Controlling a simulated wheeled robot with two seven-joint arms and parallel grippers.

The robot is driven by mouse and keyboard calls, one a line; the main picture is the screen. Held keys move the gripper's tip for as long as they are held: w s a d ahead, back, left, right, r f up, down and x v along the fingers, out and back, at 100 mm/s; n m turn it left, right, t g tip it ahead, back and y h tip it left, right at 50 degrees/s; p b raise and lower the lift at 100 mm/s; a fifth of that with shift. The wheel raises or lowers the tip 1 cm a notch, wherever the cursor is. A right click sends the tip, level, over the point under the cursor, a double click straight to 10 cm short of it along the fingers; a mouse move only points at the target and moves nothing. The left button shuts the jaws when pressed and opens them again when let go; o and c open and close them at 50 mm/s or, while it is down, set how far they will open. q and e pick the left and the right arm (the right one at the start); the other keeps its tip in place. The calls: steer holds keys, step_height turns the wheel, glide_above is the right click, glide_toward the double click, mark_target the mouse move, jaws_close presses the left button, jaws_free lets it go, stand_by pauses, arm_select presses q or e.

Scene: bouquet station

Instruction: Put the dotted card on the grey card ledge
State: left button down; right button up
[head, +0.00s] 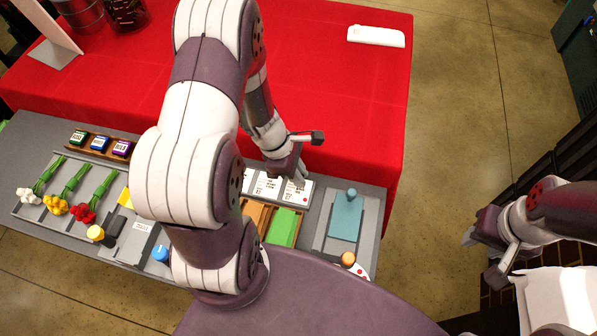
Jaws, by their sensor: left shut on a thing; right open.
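My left gripper (298,179) is shut at the row of white printed cards at the middle of the station. A white card (298,194) with dark print and a small red mark is at its fingertips. My arm hides part of this row, and I cannot tell whether this card is the dotted one. A white piece with red dots (361,270) shows at the front right corner, partly behind an orange-topped thing (348,258). The grey card ledge cannot be told apart clearly. My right gripper (484,256) is open and empty, off to the right over the floor.
The grey station (372,205) stands along the red-covered table (340,110). Flower bunches (70,195) and small labelled boxes (99,143) are at left. A green block (284,227) and a blue board (345,215) are at right. A white device (376,36) lies at the back right.

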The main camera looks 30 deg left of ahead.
arm_select(q)
steer(key=shift+f, duration=0.2)
stand_by(0.4)
steer(key=c, duration=0.6)
jaws_free()
steer(key=shift+r, duration=0.1)
step_height(320, 180, up, 7)
steer(key=p, duration=0.6)
stand_by(0.5)
